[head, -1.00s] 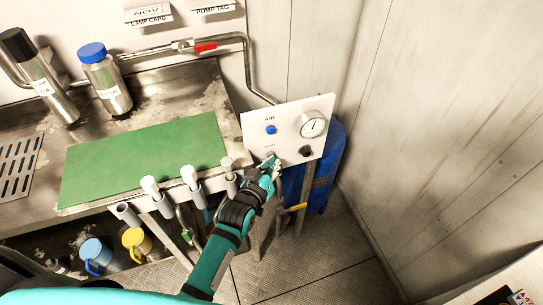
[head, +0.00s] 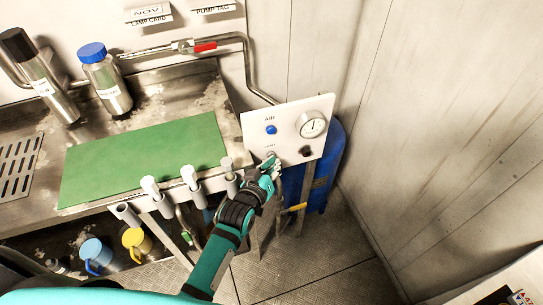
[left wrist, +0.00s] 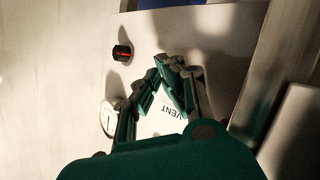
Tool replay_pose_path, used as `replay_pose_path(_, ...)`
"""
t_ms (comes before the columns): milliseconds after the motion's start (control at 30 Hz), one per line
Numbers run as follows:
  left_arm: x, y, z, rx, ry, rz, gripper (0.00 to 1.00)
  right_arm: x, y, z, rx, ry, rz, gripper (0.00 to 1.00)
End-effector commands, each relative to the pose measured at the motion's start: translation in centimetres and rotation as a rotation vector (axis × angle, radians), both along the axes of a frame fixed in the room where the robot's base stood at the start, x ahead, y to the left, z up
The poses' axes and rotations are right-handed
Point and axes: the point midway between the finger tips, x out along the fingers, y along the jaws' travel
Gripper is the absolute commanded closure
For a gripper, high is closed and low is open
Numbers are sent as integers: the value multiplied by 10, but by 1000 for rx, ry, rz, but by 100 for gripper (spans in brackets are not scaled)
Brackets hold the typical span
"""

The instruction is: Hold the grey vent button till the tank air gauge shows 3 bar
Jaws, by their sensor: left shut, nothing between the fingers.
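The white air panel (head: 287,117) stands at the right end of the bench in the head view. It carries a round air gauge (head: 312,125), whose reading is too small to tell, a blue button (head: 270,129) and a dark knob (head: 307,151). My left gripper (head: 272,160) is shut with its fingertips at the panel's lower left, by the vent label. In the left wrist view the fingertips (left wrist: 172,62) meet just above the word VENT. The grey vent button is hidden behind the fingers, so contact cannot be seen. The gauge (left wrist: 108,117) also shows there, partly covered by a finger.
A blue tank (head: 325,170) stands behind the panel. A green mat (head: 145,158), a blue-capped bottle (head: 105,80) and a dark-capped cylinder (head: 45,80) are on the bench. Grey pipe ends (head: 190,178) line its front edge. The floor (head: 300,260) to the right is clear.

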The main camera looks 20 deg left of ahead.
Motion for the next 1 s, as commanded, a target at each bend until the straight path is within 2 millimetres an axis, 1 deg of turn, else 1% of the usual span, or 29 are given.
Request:
replay_pose_path(500, -1, 0, 0, 0, 0, 1, 100, 0, 0, 1, 0, 0, 0, 42)
replay_pose_path(800, -12, -8, 1, -1, 1, 0, 100, 0, 0, 10, -1, 0, 0, 42)
replay_pose_path(1000, -15, -10, 0, 1, 0, 0, 100, 0, -1, 10, -1, 0, 0, 42)
